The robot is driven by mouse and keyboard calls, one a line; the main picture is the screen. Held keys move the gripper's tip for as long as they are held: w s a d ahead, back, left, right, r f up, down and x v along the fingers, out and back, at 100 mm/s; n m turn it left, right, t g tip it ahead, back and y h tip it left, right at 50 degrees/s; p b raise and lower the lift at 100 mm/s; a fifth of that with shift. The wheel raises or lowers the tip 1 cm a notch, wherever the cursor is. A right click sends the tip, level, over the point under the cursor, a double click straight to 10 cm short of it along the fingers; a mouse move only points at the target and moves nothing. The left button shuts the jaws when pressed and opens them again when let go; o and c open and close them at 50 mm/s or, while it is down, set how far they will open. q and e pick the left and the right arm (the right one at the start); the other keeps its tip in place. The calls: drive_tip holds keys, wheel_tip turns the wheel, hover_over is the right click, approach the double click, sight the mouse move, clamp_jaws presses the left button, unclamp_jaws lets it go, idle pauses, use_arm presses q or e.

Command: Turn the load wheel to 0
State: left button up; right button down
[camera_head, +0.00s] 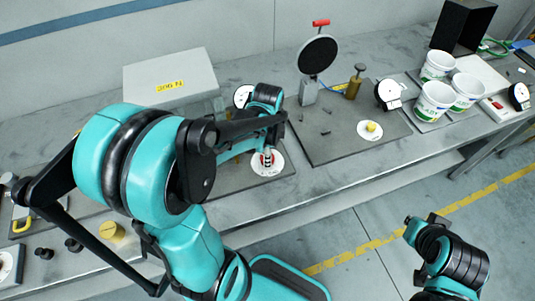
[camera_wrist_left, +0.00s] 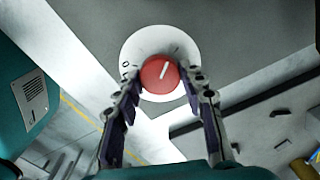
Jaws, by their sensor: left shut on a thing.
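The load wheel appears as a red round knob (camera_wrist_left: 159,75) with a white pointer line, on a white dial plate (camera_wrist_left: 150,38). In the left wrist view the dial's 0 mark is at the left and a short stroke at the upper right. The pointer slants up and slightly right, away from the 0. My left gripper (camera_wrist_left: 160,92) is shut on the knob, one finger on each side. In the head view the white dial (camera_head: 275,170) shows under my left gripper (camera_head: 267,155). My right gripper (camera_head: 428,222) is at the lower right, clear of the table; its fingers are unclear.
A grey box with a yellow label (camera_head: 170,80) stands behind my left arm. To the right, a dark plate holds a yellow knob (camera_head: 372,127) on another white dial and a round black disc (camera_head: 318,55) on a stand. White tubs (camera_head: 433,102) and gauges stand farther right.

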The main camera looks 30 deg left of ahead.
use_arm(q)
drive_tip(key=shift+n, duration=0.5)
drive_tip(key=o, duration=1.2)
drive_tip(key=shift+c, duration=0.2)
wheel_tip(320, 180, up, 12)
